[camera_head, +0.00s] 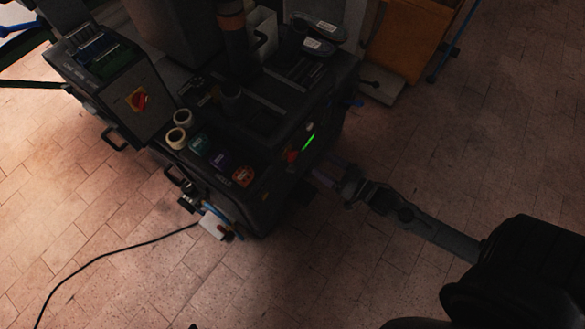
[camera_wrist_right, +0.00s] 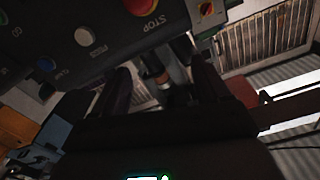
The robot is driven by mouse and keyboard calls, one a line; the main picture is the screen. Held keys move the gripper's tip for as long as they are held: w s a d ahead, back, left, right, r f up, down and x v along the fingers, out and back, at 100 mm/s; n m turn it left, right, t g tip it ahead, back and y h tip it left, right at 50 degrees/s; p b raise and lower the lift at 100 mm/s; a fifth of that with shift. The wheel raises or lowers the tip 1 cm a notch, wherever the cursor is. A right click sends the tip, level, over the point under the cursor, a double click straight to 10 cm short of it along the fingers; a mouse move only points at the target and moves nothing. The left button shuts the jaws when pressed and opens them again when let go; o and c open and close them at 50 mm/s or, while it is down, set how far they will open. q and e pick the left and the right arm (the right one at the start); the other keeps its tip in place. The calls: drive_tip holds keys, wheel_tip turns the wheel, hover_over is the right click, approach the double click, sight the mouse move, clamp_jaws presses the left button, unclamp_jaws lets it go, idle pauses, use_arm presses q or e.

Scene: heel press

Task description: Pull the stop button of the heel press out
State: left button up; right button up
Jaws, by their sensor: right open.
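The heel press (camera_head: 265,115) is a dark machine in the upper middle of the head view. Its stop button (camera_wrist_right: 140,4) is red, sits above a white STOP label in the right wrist view, and is partly cut off by the top edge. In the head view it seems to be the small red spot (camera_head: 292,156) on the press's right side. My right gripper (camera_head: 322,180) is open beside that side of the press. In the right wrist view its fingers (camera_wrist_right: 162,80) are apart with nothing held, below the button. My left gripper does not show.
A white button (camera_wrist_right: 85,37) and a blue button (camera_wrist_right: 47,65) share the panel. A red-and-yellow switch (camera_head: 138,100) is on the press's left cabinet. Tape rolls (camera_head: 178,130) lie on top. An orange-brown box (camera_head: 405,40) stands behind. Floor at right is clear.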

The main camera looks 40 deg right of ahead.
drive_tip(key=b, duration=0.5)
approach(295, 157)
drive_tip(key=s, duration=0.2)
use_arm(q)
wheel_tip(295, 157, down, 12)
drive_tip(key=b, duration=0.4)
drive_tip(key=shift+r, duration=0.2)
use_arm(e)
drive_tip(key=x, duration=1)
drive_tip(key=shift+w+d, duration=0.15)
drive_tip(key=shift+w, duration=0.05)
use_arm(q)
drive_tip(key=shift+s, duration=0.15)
use_arm(e)
drive_tip(key=shift+c, duration=0.4)
